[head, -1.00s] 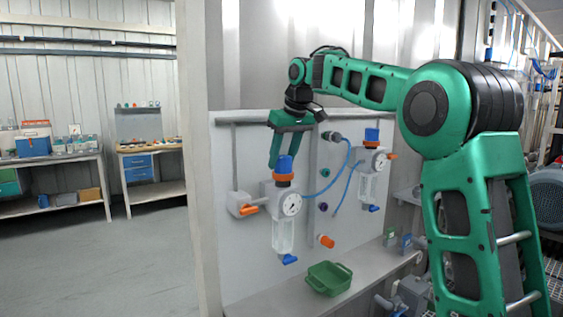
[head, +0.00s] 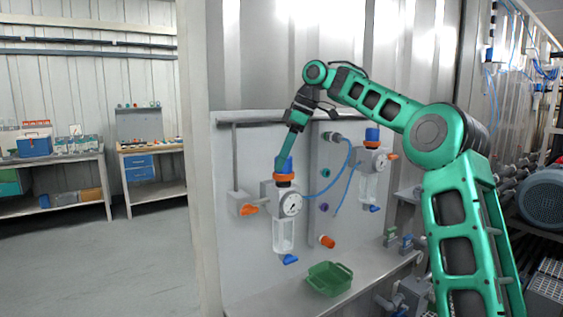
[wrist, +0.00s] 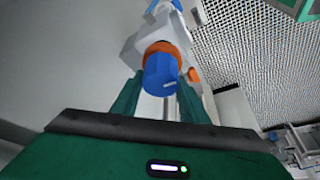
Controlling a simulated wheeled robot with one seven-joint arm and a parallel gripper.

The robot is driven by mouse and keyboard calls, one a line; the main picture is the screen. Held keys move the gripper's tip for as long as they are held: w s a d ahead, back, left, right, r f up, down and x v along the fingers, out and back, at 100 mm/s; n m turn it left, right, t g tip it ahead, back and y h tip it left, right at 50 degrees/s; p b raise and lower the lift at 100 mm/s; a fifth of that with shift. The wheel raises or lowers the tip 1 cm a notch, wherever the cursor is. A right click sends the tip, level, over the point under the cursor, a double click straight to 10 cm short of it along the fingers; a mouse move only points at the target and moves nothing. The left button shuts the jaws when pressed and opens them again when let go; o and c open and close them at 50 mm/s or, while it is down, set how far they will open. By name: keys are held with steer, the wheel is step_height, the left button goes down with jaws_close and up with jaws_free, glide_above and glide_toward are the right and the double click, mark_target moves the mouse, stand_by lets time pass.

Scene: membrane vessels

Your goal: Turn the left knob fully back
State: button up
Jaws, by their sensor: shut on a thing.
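The left knob is blue with an orange collar (head: 285,179) below it, on top of the left regulator (head: 288,203), which has a round gauge and a clear bowl. In the head view my gripper (head: 284,163) comes down on the knob from above and hides part of it. In the wrist view the blue knob (wrist: 160,72) sits between the two green fingers, with a white mark on its end. My gripper is shut on the knob. The finger contact itself is partly hidden.
A second regulator (head: 371,161) with a blue knob (head: 372,135) stands to the right, joined by a blue hose (head: 330,182). An orange-handled valve (head: 247,210) is just left. A green tray (head: 329,278) sits on the shelf below.

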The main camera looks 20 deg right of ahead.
mark_target(292, 171)
steer(key=shift+w+d+n, duration=0.1)
steer(key=shift+d+n, duration=0.1)
steer(key=shift+n, duration=0.3)
steer(key=o, duration=1)
steer(key=shift+w, duration=0.1)
steer(key=shift+o, duration=0.3)
steer(key=w+v, duration=0.1)
steer(key=v, duration=0.6)
steer(key=shift+s+r, duration=0.25)
steer(key=shift+s, duration=0.05)
steer(key=shift+s+d, duration=0.1)
